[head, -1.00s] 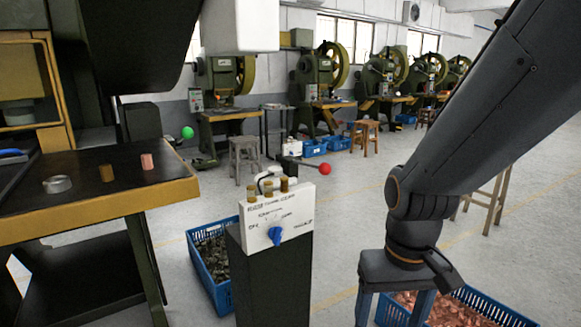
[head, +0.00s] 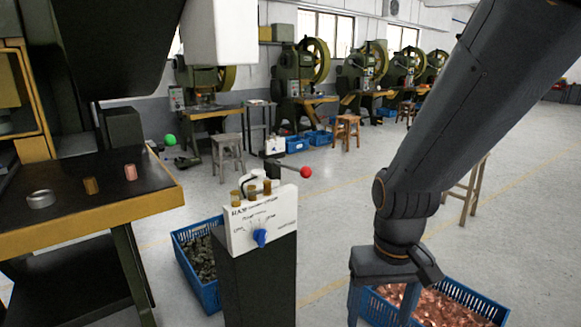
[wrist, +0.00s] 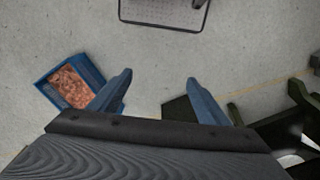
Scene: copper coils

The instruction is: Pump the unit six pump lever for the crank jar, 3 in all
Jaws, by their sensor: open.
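A green ball (head: 170,139) shows farther left, by a press. No crank jar can be made out for sure. My gripper (head: 381,305) points down at the right, empty, well apart from the red ball. In the wrist view its two blue fingers (wrist: 159,76) are spread over bare floor.
A dark pedestal with a white panel (head: 262,220) and blue knob stands front centre. Blue crates hold dark scrap (head: 200,285) and copper pieces (head: 490,312). A bench (head: 95,205) with small metal parts is at left. A stool (head: 228,150) stands behind.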

